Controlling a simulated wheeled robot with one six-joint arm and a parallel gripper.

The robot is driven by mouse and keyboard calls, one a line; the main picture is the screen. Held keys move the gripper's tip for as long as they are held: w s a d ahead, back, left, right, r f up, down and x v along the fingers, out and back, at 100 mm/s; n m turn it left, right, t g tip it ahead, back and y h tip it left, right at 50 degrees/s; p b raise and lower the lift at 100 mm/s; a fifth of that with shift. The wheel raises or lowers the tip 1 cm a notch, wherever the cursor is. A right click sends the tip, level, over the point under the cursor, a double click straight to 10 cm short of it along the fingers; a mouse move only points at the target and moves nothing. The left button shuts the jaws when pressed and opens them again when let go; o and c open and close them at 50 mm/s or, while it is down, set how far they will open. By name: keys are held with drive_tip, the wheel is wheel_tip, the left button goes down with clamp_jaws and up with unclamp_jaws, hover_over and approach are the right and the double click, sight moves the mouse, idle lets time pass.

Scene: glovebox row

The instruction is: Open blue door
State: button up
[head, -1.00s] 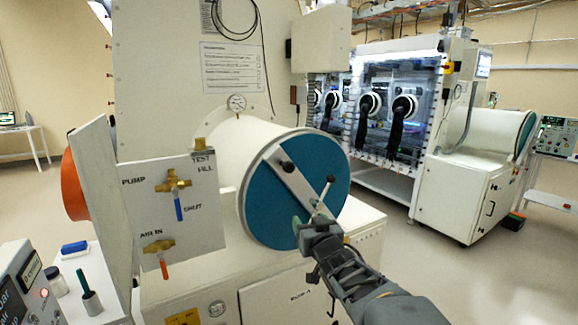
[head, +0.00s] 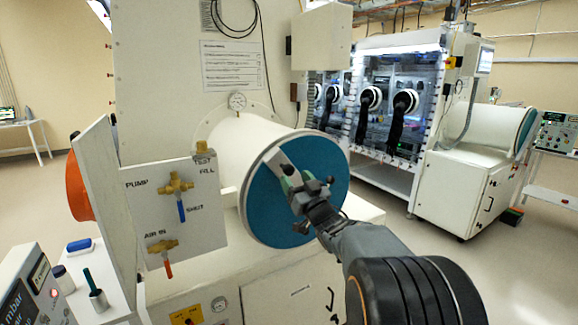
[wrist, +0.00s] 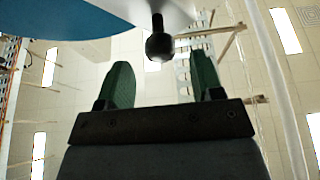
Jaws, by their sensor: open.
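The blue door (head: 262,212) is a round disc closing the end of a white cylindrical chamber (head: 245,140). A pale bar (head: 281,162) crosses its face, partly hidden by my gripper. My gripper (head: 294,179) is in front of the upper middle of the door, open, with green fingers. In the wrist view a black ball knob (wrist: 159,46) on a short stem lies just beyond and between the tips of my open gripper (wrist: 160,62). The door's blue face (wrist: 65,20) fills the upper left there. Nothing is held.
A white valve panel (head: 172,212) with brass valves stands left of the door. A small side table (head: 112,300) with bottles is at lower left. Another glovebox (head: 390,100) stands behind to the right. Open floor lies at the right.

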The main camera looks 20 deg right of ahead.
sight(291, 173)
drive_tip(key=shift+p+x, duration=0.6)
drive_tip(key=shift+x, duration=1.55)
clamp_jaws()
